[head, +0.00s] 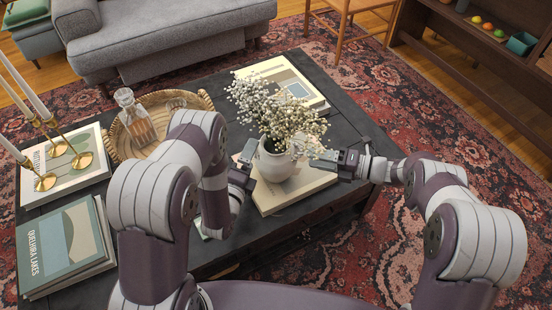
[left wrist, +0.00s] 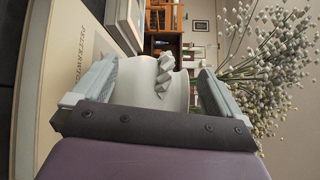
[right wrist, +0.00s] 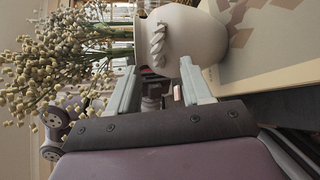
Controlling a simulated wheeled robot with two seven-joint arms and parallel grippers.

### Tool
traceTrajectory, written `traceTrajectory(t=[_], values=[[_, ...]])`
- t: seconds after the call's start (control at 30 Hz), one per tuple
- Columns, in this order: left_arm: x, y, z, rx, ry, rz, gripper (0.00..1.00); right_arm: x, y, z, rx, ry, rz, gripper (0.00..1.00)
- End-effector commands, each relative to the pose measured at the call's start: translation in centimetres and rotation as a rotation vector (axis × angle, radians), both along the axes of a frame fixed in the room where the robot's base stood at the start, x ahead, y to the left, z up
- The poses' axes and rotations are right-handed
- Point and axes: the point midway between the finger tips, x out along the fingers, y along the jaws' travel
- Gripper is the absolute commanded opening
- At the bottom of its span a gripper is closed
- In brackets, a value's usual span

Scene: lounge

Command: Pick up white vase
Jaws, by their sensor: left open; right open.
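The white vase (head: 277,163) stands upright on a book (head: 296,192) near the table's right side, with white flowers (head: 280,112) in it. My left gripper (head: 243,170) is just left of the vase. My right gripper (head: 322,160) is just right of the vase and open. In the right wrist view the vase (right wrist: 190,42) and its twisted handle lie just beyond the fingers of my right gripper (right wrist: 160,85). I cannot tell whether either gripper touches it.
The dark table (head: 340,95) also bears a round tray (head: 112,135) with a glass decanter (head: 135,118), gold candle holders (head: 82,160), and books (head: 65,245). Another book (head: 305,85) lies behind the flowers. A grey sofa (head: 150,35) stands behind the table.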

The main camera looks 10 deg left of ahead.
Motion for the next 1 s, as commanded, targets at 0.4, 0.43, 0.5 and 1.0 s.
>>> traceTrajectory(t=[0.4,0.43,0.5,1.0], values=[[2.8,-0.4,-0.1,-0.001,-0.001,0.000,1.00,0.5,2.7,-0.4,0.000,0.001,-0.001,0.49],[2.8,-0.4,-0.1,-0.001,-0.001,0.000,1.00,0.5,2.7,-0.4,0.000,0.001,-0.001,0.49],[2.8,-0.4,-0.1,-0.001,0.000,0.000,1.00,0.5,2.7,-0.4,0.000,0.001,-0.001,0.49],[2.8,-0.7,0.1,-0.004,-0.005,-0.008,0.00,0.5,2.8,-0.4,0.000,0.000,0.001,0.00]])
